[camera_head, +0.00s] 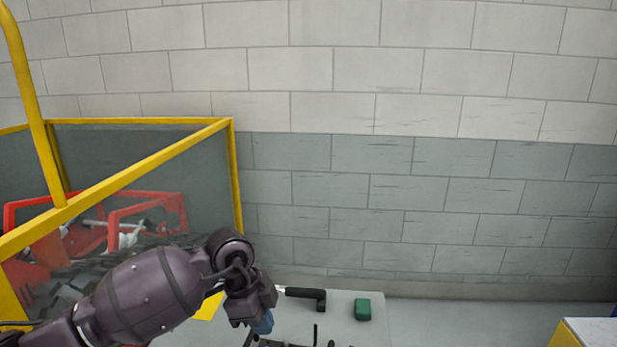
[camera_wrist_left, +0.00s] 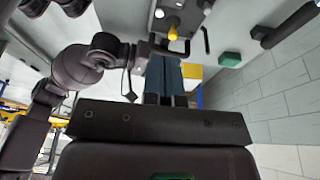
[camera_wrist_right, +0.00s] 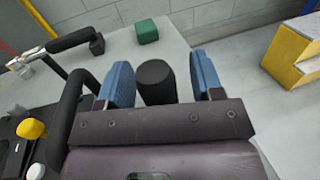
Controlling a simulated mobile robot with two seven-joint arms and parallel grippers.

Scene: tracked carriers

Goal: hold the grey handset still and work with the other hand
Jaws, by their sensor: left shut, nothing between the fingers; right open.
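A dark control panel with a yellow knob (camera_wrist_right: 30,128) and a white knob (camera_wrist_right: 38,171) stands at the left of the right wrist view; its yellow knob also shows in the left wrist view (camera_wrist_left: 178,33). I cannot tell whether this panel is the grey handset. My left gripper (camera_head: 263,324) is shut and empty over the near table area; its blue fingers are together in the left wrist view (camera_wrist_left: 164,62). My right gripper (camera_wrist_right: 160,64) is open. A dark upright cylinder (camera_wrist_right: 155,82) shows between its blue fingers, apparently untouched. The panel is mostly cut off in the head view.
A black-handled tool (camera_head: 306,294) and a green block (camera_head: 363,309) lie on the pale table (camera_head: 341,300). A yellow-framed bin (camera_head: 140,172) with red and dark parts stands at the left. A yellow-sided step (camera_wrist_right: 293,52) is at the right. A block wall closes the back.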

